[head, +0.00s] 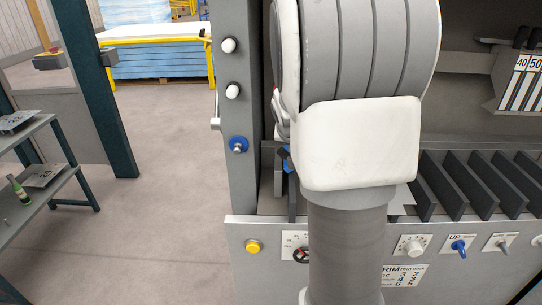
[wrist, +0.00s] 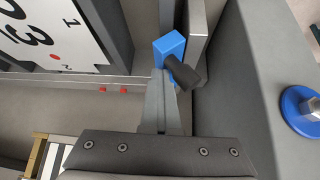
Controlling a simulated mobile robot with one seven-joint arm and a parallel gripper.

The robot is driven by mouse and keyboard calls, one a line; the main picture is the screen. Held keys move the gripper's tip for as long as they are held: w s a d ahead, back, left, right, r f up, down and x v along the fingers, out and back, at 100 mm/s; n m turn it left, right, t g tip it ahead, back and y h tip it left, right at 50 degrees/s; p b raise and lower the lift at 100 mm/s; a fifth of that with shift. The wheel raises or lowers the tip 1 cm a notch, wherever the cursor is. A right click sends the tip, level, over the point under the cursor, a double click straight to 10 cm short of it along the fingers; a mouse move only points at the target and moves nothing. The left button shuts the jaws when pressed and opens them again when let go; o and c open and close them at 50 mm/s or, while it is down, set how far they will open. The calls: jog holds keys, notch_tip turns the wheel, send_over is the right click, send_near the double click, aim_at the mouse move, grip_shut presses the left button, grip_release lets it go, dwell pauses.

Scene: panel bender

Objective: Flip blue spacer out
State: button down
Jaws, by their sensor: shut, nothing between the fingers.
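The blue spacer (wrist: 169,45) is a small bright blue block at the upper middle of the wrist view. It sits against a grey upright plate, with a black cylindrical piece (wrist: 184,73) sticking out of it toward my gripper. My gripper (wrist: 158,75) is shut, its fingers together and empty. The fingertips lie at the spacer's lower edge in the picture; I cannot tell whether they touch it.
A blue round knob (wrist: 302,108) is on the grey post at right; the head view shows it too (head: 238,145). A numbered white panel (wrist: 45,30) is at upper left. Grey slanted fins (head: 470,185) fill the machine's right side. A shelf (head: 40,180) stands far left; floor between is clear.

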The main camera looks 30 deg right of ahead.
jog(key=w+a+f+n+y, duration=0.1)
jog(key=w+a, duration=0.1)
jog(key=a, duration=0.4)
jog(key=shift+w+f, duration=0.3)
jog(key=shift+f, duration=0.1)
jog(key=r+p, duration=0.2)
jog(key=r, duration=0.1)
jog(key=r+p, duration=0.2)
jog(key=shift+w+d, duration=0.15)
jog(key=shift+d, duration=0.25)
jog(key=shift+r, duration=0.1)
